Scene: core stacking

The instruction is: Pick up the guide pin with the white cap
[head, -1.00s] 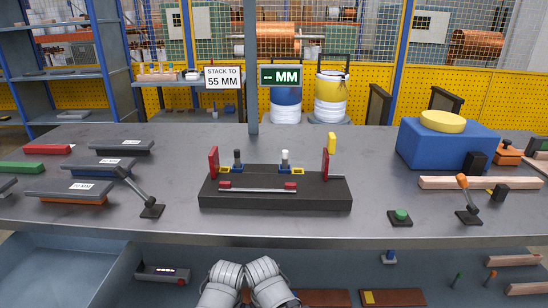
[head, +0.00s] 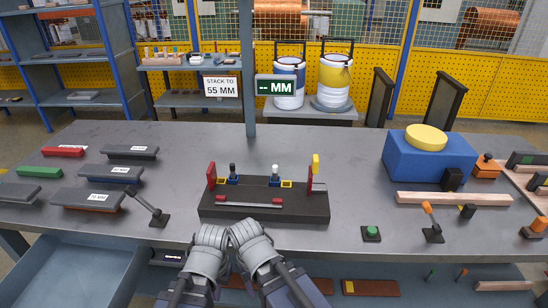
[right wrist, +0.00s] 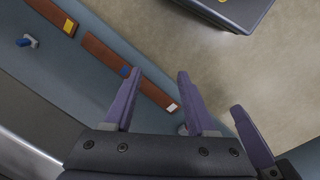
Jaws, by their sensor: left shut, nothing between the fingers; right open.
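The guide pin with the white cap (head: 275,171) stands upright on a blue base on the black fixture (head: 318,208), right of the middle. A similar pin with a dark cap (head: 233,169) stands to its left. Both of my arms show at the bottom middle of the head view, in front of the table edge and below the pins. My left gripper (head: 209,240) is there, shut and empty; its fingertips are not clear. My right gripper (right wrist: 161,76) shows in the right wrist view with its fingers apart and empty. No gripper touches the pin.
A hinged lever (head: 150,206) stands left, a green button (head: 372,232) right. A blue box (head: 405,165) is at the back right. Labelled blocks (head: 112,174) lie left.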

